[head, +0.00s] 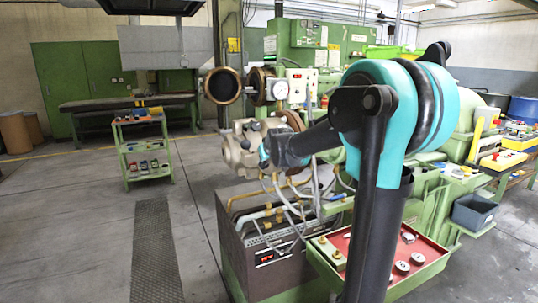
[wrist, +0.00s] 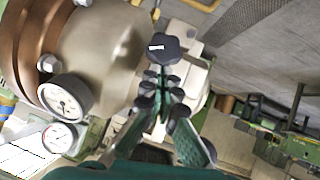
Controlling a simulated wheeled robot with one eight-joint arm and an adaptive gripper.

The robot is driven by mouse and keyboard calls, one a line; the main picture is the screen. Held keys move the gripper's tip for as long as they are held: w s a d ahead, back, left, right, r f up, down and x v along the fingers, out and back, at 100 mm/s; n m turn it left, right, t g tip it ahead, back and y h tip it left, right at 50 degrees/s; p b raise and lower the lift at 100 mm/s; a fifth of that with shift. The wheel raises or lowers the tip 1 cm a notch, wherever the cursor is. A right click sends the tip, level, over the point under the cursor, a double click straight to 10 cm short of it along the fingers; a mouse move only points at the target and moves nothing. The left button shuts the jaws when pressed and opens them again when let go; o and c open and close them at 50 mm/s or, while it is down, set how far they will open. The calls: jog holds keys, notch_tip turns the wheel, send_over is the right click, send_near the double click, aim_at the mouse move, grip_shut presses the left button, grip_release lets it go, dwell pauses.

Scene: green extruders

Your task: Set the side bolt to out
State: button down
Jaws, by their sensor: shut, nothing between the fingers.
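A dark, many-sided knob (wrist: 163,48) with a small white mark shows just beyond my fingertips in the wrist view. It may be the side bolt; its shaft is hidden, so I cannot tell its setting. My gripper (wrist: 162,80) is shut and empty, its dark fingertips close together below the knob. I cannot tell whether they touch it. In the head view my gripper (head: 266,152) is small and partly hidden by my wrist, at the beige metal extruder head (head: 236,146). No bolt can be made out there.
A large rounded metal body (wrist: 105,45) and a round gauge (wrist: 66,97) are close on the left in the wrist view. In the head view, pipes and hoses (head: 270,212) run below the extruder head. A green trolley (head: 146,150) stands left, with clear floor (head: 80,230) in front.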

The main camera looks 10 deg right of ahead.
aim_at(263, 165)
notch_tip(263, 165, down, 4)
jog(key=t, duration=0.3)
jog(key=shift+s+r+y, duration=0.1)
jog(key=shift+r+y, duration=0.05)
jog(key=shift+y, duration=0.15)
notch_tip(263, 165, down, 6)
jog(key=w, duration=0.1)
jog(key=shift+w+a, duration=0.3)
jog(key=shift+w, duration=0.05)
jog(key=shift+r, duration=0.15)
